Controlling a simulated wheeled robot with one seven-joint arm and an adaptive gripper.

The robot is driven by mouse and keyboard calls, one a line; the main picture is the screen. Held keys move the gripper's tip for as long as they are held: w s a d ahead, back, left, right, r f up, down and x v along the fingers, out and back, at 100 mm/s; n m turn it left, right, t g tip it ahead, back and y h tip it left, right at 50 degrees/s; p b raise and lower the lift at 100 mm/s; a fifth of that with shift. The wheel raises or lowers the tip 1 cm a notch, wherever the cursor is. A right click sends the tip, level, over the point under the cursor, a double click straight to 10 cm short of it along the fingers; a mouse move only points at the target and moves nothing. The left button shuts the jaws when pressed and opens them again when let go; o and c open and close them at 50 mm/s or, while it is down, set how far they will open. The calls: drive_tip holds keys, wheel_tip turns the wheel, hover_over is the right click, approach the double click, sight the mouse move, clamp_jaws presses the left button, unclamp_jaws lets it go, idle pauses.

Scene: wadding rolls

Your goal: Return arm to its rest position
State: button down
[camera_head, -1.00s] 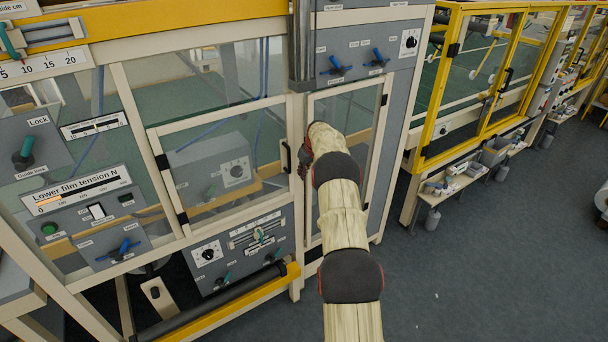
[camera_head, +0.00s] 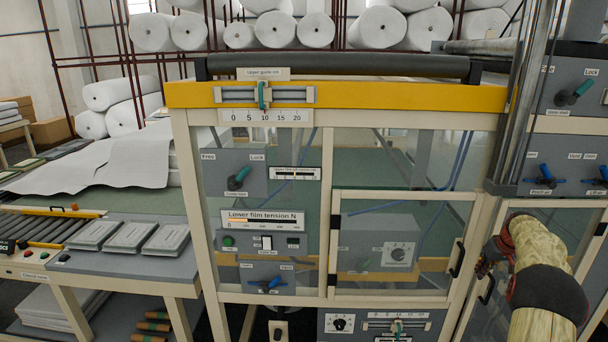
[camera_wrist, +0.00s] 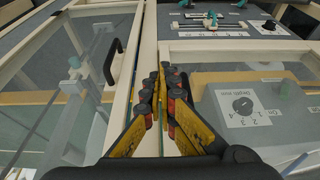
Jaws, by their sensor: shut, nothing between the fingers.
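My arm (camera_head: 546,284) shows at the lower right of the head view, in front of the glazed right part of the machine. My gripper (camera_wrist: 163,98) is in the middle of the wrist view, its yellow and black fingers together and empty. The fingers lie in front of the cream frame post between two glazed doors. In the head view the fingers cannot be made out clearly. I cannot tell whether they touch the post.
A glazed door (camera_head: 402,240) with a black handle stands left of my arm. A yellow beam (camera_head: 400,97) crosses the machine's top. A table (camera_head: 120,270) with grey trays is at the left. White rolls (camera_head: 276,29) are racked behind.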

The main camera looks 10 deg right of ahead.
drive_tip(key=s+a+f+m+g, duration=0.2)
drive_tip(key=s+a+f+m, duration=0.1)
drive_tip(key=s+a+f, duration=0.25)
drive_tip(key=s+a+r+b, duration=0.2)
drive_tip(key=s+a, duration=0.2)
drive_tip(key=a, duration=0.5)
drive_tip(key=s+a+r+b, duration=0.25)
drive_tip(key=s+a, duration=0.25)
drive_tip(key=a, duration=0.3)
drive_tip(key=s+a+r+b, duration=0.1)
drive_tip(key=s+a+r, duration=0.25)
drive_tip(key=a, duration=0.55)
drive_tip(key=s+a+n+t+b, duration=0.1)
drive_tip(key=s+a+b, duration=0.4)
drive_tip(key=s+a, duration=0.5)
drive_tip(key=s+a+f+n+t+b, duration=0.1)
drive_tip(key=s+a+n+b, duration=0.3)
drive_tip(key=s+a, duration=0.5)
drive_tip(key=a+t+b, duration=0.1)
drive_tip(key=a, duration=0.5)
drive_tip(key=shift+s+a+n+y, duration=0.2)
drive_tip(key=shift+s+n+y, duration=0.1)
drive_tip(key=shift+s+y, duration=0.1)
